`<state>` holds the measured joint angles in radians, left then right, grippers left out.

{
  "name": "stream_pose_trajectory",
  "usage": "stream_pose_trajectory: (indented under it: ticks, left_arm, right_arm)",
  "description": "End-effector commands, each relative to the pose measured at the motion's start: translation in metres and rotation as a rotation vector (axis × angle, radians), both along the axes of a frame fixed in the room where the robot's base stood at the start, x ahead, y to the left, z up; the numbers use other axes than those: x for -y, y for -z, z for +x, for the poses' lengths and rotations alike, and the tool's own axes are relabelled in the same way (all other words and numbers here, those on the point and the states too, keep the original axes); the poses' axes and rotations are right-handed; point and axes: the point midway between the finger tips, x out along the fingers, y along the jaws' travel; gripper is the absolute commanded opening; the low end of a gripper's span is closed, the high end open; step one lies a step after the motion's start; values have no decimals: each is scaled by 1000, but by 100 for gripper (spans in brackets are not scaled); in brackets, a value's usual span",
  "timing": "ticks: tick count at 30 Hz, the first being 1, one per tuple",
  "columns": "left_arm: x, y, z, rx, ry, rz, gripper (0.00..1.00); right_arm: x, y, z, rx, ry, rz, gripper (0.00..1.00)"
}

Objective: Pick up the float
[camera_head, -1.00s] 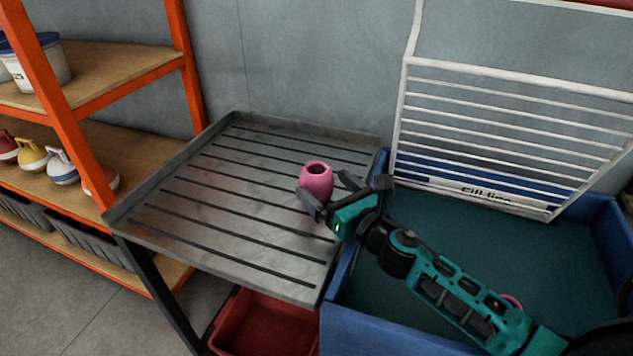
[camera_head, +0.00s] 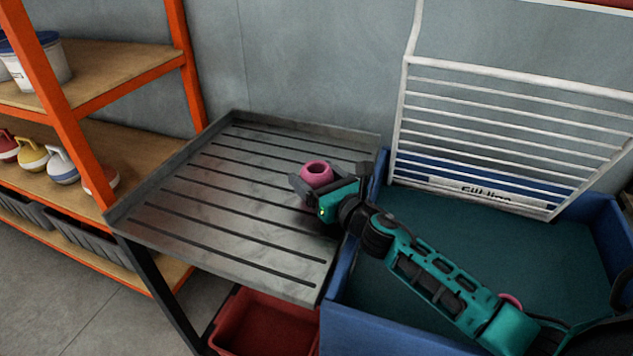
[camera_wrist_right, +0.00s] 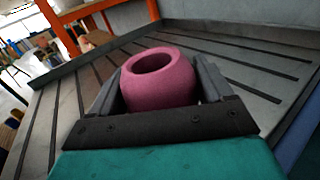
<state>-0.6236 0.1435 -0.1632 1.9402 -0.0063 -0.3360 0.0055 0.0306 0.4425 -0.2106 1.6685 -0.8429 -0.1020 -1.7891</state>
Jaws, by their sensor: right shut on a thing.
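The float (camera_head: 317,172) is a pink, rounded piece with a hole in its top. It stands upright on the grooved metal drain table (camera_head: 215,215), near the table's right side. My right gripper (camera_head: 324,181) is around the float, with a finger on each side; in the right wrist view the float (camera_wrist_right: 158,82) sits between the two grey fingers (camera_wrist_right: 162,92), and the gripper is shut on it. The float's lower part is hidden by the gripper. My left gripper is not in view.
A blue tank (camera_head: 345,320) with dark teal inside adjoins the table on the right, with a white wire rack (camera_head: 510,115) behind. Another pink piece (camera_head: 511,299) shows partly behind my arm. Orange shelving (camera_head: 60,120) stands left. A red bin (camera_head: 265,325) lies below the table.

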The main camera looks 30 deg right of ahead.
Motion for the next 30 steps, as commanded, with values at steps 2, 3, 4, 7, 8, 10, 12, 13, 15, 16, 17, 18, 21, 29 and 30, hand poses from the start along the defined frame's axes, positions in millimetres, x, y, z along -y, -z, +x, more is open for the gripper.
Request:
stream_pose_trajectory:
  ticks: [2,3,4,7,8,10,12,13,15,16,17,18,21,29,30]
  left_arm:
    - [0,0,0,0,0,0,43]
    - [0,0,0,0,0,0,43]
    - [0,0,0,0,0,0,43]
    - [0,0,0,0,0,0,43]
    - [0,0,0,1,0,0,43]
    - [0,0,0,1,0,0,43]
    - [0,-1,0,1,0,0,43]
    - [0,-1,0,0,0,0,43]
    - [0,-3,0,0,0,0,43]
    - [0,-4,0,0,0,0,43]
    - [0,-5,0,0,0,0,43]
    - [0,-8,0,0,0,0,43]
    - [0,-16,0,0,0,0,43]
    - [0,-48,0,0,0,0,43]
    - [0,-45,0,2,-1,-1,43]
  right_arm:
    - [0,0,0,0,0,0,58]
    - [0,0,0,0,0,0,54]
    - [0,0,0,0,0,0,51]
    - [0,0,0,1,0,0,48]
    - [0,0,0,1,0,0,48]
    - [0,0,0,1,0,0,48]
    - [0,-1,0,1,0,0,48]
    - [0,-2,0,1,0,0,48]
    - [0,-5,0,2,-1,-1,48]
    - [0,-7,0,2,-1,-1,48]
    - [0,-10,0,3,-2,-1,48]
    - [0,-14,0,3,-2,-2,48]
    - [0,-30,0,4,-3,-5,48]
    - [1,-96,0,6,-3,-6,48]
    - [0,-102,1,7,-4,-6,48]
